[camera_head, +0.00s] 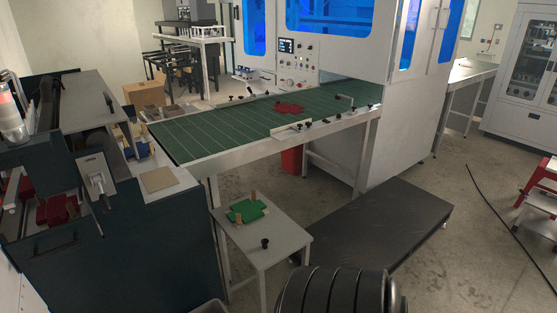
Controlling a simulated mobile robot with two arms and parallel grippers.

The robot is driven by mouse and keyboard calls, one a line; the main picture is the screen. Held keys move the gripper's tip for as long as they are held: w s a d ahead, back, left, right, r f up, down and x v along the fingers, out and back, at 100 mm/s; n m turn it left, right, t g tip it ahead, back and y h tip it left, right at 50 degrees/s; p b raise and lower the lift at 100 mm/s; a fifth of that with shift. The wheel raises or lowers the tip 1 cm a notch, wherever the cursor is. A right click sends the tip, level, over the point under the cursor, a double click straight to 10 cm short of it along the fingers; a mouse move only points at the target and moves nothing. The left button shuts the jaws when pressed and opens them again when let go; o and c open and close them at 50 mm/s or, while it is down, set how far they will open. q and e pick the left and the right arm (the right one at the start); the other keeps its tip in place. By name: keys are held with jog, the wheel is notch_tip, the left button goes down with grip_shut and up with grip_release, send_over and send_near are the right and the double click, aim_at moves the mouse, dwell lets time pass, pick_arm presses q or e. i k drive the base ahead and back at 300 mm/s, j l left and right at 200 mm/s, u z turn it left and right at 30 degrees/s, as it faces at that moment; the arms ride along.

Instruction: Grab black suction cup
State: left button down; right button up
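A small black piece (265,243), which looks like the black suction cup, stands on the front right part of a small light table (285,236). It is small in the picture, so its exact shape is hard to tell. A green tray-like piece (247,211) with tan blocks lies behind and left of it on the same table. Neither of my grippers is in the head view.
A low black platform (385,225) lies right of the small table. A green conveyor (215,127) with red pieces (288,107) runs behind it. A dark machine (150,240) stands at left. A large black ribbed object (335,290) fills the bottom centre. A cable (495,212) lies on the right floor.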

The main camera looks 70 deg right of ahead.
aim_at(265, 242)
jog(key=l+z, duration=0.15)
jog(key=z, duration=0.3)
jog(key=i+l+z, duration=0.1)
jog(key=z, duration=0.35)
jog(key=i+l+z, duration=0.1)
jog(key=z, duration=0.35)
